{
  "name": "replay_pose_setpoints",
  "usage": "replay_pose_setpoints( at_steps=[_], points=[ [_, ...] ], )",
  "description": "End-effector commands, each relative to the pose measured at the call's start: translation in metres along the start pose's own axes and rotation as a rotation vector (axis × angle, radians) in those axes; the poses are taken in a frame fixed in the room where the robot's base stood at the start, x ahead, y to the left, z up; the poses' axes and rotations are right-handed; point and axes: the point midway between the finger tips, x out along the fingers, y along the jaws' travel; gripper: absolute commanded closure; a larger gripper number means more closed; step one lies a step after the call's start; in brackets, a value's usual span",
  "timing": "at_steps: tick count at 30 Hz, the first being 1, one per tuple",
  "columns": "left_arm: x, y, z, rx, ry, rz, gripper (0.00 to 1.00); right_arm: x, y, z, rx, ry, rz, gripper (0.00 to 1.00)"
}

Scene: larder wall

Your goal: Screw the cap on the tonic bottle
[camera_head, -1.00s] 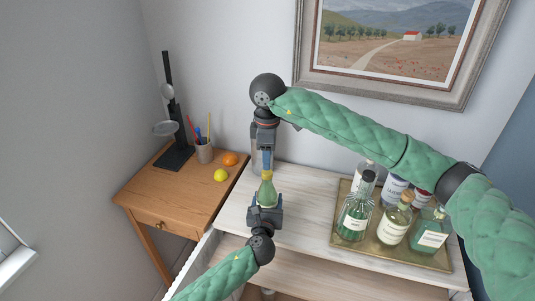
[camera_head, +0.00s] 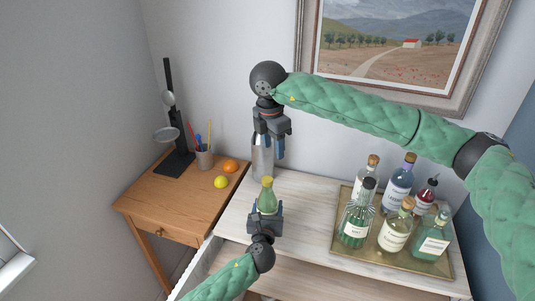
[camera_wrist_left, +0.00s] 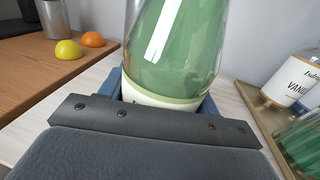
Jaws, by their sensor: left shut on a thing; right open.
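The tonic bottle (camera_head: 267,199) is green, with a yellow top (camera_head: 267,182), and stands upright over the front of the pale shelf. My left gripper (camera_head: 265,214) is shut around its lower part. In the left wrist view, the green glass of the bottle (camera_wrist_left: 178,50) rises from between the jaws, with its top out of frame. My right gripper (camera_head: 270,150) is open and points down above the bottle, apart from it. I see nothing between its fingers. The yellow top is too small to tell how tightly a cap sits.
A silver shaker (camera_head: 262,165) stands behind my right gripper. A brass tray (camera_head: 345,245) at the right holds several bottles. A wooden side table (camera_head: 150,194) at the left carries an orange (camera_head: 230,166), a lemon (camera_head: 221,182) and a pencil cup (camera_head: 204,158).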

Motion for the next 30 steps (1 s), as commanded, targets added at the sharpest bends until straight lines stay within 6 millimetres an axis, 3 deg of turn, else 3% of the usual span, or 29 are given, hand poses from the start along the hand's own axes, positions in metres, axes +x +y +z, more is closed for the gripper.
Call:
replay_pose_setpoints(
  at_steps=[30],
  points=[
    [0.000, 0.000, 0.000, 0.000, 0.000, 0.001, 1.00, 0.018, -0.007, -0.015, -1.471, 0.072, 0.015, 0.53]
  ],
)
